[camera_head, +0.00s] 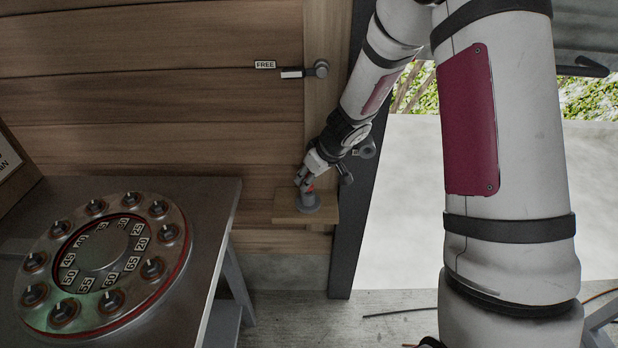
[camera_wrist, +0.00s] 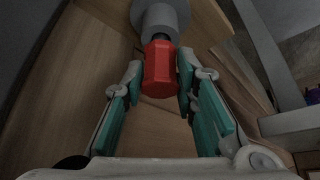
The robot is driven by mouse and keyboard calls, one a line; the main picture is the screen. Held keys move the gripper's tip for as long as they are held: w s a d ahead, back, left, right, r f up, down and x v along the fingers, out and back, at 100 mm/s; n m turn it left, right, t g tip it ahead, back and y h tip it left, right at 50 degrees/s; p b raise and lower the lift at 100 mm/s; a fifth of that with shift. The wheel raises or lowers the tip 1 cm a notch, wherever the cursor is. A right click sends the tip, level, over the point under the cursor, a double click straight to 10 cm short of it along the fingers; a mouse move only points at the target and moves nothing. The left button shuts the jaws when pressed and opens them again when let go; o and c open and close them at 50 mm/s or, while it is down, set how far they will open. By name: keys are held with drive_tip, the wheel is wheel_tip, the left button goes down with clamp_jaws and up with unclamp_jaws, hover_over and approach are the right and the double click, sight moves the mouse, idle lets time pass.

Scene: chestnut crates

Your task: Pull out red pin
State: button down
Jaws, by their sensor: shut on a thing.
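The red pin (camera_wrist: 160,68) shows in the wrist view as a red faceted head between my gripper's two fingers. Its dark shaft runs up into a grey round socket (camera_wrist: 160,18). My gripper (camera_wrist: 160,82) is shut on the red head, with one teal-padded finger on each side. In the head view, my gripper (camera_head: 305,184) is at the grey socket (camera_head: 307,203) on a small wooden ledge (camera_head: 288,208). Only a small red bit of the pin (camera_head: 311,188) shows there, and the fingers hide the rest. How deep the shaft sits in the socket is hidden.
A wooden plank wall (camera_head: 160,110) stands behind, with a grey latch knob (camera_head: 321,69) beside a label reading FREE (camera_head: 265,64). A metal table (camera_head: 210,195) at left bears a round numbered dial (camera_head: 98,258). Open floor lies right of the dark post (camera_head: 345,255).

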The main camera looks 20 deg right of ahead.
drive_tip(key=shift+f+b, duration=0.75)
drive_tip(key=shift+b, duration=0.2)
drive_tip(key=c, duration=1.2)
unclamp_jaws()
drive_tip(key=shift+r, duration=0.1)
drive_tip(key=v, duration=1.2)
